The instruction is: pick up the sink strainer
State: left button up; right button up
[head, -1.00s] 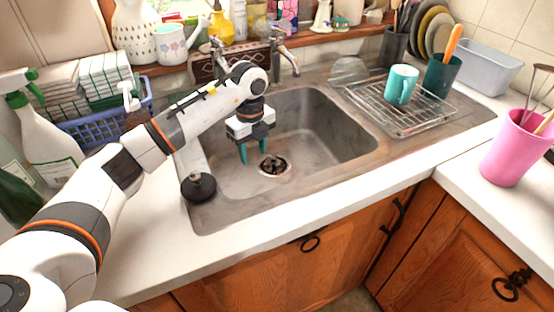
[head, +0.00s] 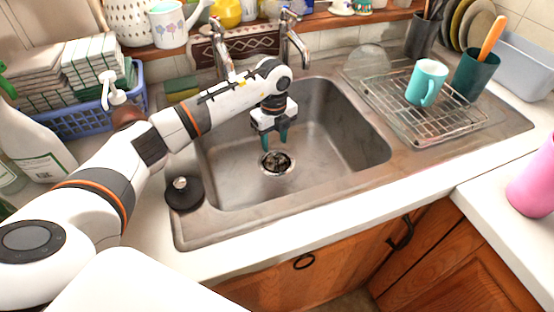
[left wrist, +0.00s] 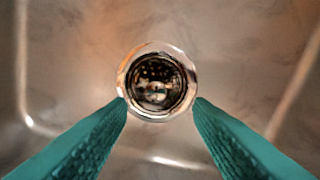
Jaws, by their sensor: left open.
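The sink strainer (head: 276,162) is a round metal basket set in the drain at the bottom of the steel sink (head: 320,145). In the left wrist view the strainer (left wrist: 157,84) lies just beyond the fingertips, centred between them. My left gripper (head: 275,145) has teal fingers and points down into the sink, above the strainer. In the left wrist view its fingers (left wrist: 160,102) are apart with nothing between them. My right gripper is not in view.
A black round stopper (head: 184,196) sits on the sink's left rim. A wire rack (head: 425,115) with a teal mug (head: 427,82) stands on the right drainboard. The taps (head: 290,38) rise behind the sink. The basin around the strainer is clear.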

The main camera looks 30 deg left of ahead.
aim_at(276, 152)
pick_arm(q)
jog(key=shift+w+f, duration=0.1)
jog(key=shift+f, duration=0.6)
jog(key=f, duration=0.3)
jog(key=shift+d+f, duration=0.25)
jog(key=shift+f, duration=0.5)
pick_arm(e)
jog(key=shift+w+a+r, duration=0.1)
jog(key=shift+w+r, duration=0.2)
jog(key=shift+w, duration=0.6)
pick_arm(q)
grip_shut()
jog(key=shift+r, duration=5.1)
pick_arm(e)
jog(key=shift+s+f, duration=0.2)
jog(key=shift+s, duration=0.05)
